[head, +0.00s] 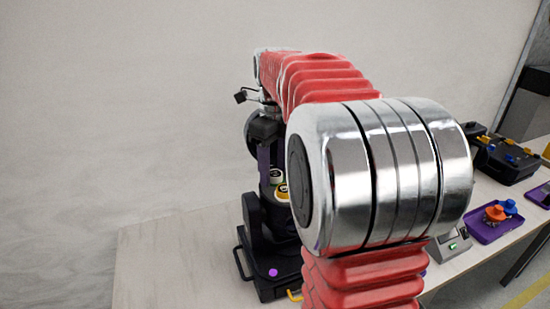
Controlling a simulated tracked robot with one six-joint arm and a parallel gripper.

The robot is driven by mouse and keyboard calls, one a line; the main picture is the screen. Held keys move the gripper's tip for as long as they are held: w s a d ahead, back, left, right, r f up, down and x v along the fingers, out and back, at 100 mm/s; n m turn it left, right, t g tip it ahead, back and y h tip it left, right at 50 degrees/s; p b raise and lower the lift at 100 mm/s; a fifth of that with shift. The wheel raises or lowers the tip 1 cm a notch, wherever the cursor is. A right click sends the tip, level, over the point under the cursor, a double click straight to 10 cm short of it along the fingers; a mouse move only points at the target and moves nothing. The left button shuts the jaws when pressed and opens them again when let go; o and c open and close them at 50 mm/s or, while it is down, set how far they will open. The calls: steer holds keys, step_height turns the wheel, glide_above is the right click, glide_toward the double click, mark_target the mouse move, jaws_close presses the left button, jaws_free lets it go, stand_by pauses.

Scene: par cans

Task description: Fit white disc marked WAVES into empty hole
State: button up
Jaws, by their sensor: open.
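My gripper (267,166) is at the far end of my arm, pointing down over a black lamp-like fixture (255,222). One dark purple finger shows; the other is hidden or unclear. The jaws are open. Just right of that finger is a small white disc-like piece (276,176) with a dark middle and a green edge. A yellow-rimmed piece (282,191) is just below it. I cannot read any marking, so I cannot tell whether the white piece is the WAVES disc. I cannot tell if the finger touches it. No empty hole is visible; my arm covers much of the fixture.
The fixture stands on a black tray (246,273) on a pale wooden table (165,260). At right are a purple tray (484,232) with orange and blue knobs, a small grey device (455,247) and a black case (508,163). The table's left part is clear.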

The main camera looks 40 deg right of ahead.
step_height(320, 180, up, 14)
steer(key=shift+f, duration=0.2)
stand_by(0.4)
stand_by(0.5)
steer(key=s+a+f+n+t, duration=0.1)
steer(key=s+a+f+n, duration=0.2)
steer(key=a+n, duration=0.4)
steer(key=s+a+f+n+t, duration=0.2)
steer(key=s+a+f+n, duration=0.15)
steer(key=a+n, duration=0.4)
steer(key=s+a+f+n+t, duration=0.1)
steer(key=s+a+f+n, duration=0.2)
steer(key=n, duration=0.6)
steer(key=s+a+f+n+t, duration=0.1)
steer(key=s+a+f+n, duration=0.3)
steer(key=s+f+n, duration=0.3)
steer(key=shift+f+n+t, duration=0.3)
steer(key=shift+f+n, duration=0.55)
steer(key=shift+f, duration=0.05)
steer(key=shift+a, duration=0.1)
stand_by(0.3)
